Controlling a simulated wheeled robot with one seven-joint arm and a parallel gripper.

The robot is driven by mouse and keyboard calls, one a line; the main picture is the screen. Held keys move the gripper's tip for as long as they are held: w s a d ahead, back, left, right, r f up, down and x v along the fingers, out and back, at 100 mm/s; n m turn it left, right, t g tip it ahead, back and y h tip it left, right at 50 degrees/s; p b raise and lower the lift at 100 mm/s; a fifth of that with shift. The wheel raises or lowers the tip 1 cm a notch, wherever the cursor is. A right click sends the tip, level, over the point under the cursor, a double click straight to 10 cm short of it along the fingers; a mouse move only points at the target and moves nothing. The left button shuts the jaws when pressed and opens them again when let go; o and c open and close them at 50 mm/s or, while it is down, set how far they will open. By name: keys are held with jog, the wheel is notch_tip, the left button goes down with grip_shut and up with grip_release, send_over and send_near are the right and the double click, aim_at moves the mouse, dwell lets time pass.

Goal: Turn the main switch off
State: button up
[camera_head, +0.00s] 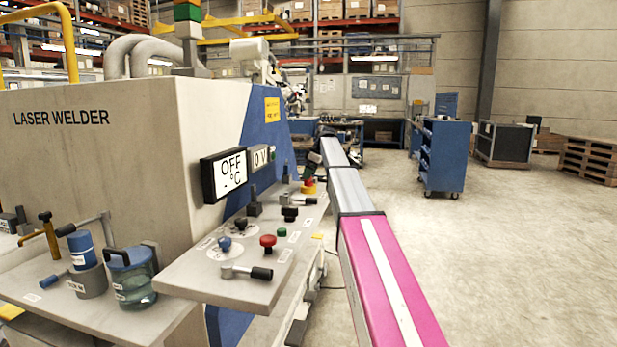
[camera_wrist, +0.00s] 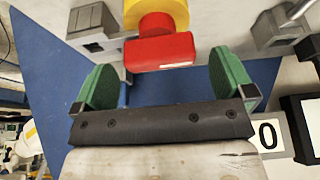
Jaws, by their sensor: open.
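The main switch appears to be the red handle on a yellow round base, on the far part of the laser welder's sloping panel (camera_head: 205,278). The red handle (camera_wrist: 160,52) and its yellow base (camera_wrist: 155,14) fill the top middle of the wrist view. The switch (camera_head: 308,187) is small in the head view. My gripper (camera_wrist: 166,76) is open, with green fingers on either side of the handle's near end. Whether a finger touches the handle is unclear. In the head view my gripper (camera_head: 314,163) is just above the switch, partly hidden by my arm.
The nearer panel holds a red mushroom button (camera_head: 268,241), a lever with a black grip (camera_head: 246,271) and several knobs. A display (camera_head: 224,174) reads OFF. A smaller display (camera_head: 261,158) reads 0 V. A blue cart (camera_head: 443,155) stands right, with open floor around it.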

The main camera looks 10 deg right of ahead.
jog(key=v, duration=0.9)
jog(key=shift+f, duration=0.15)
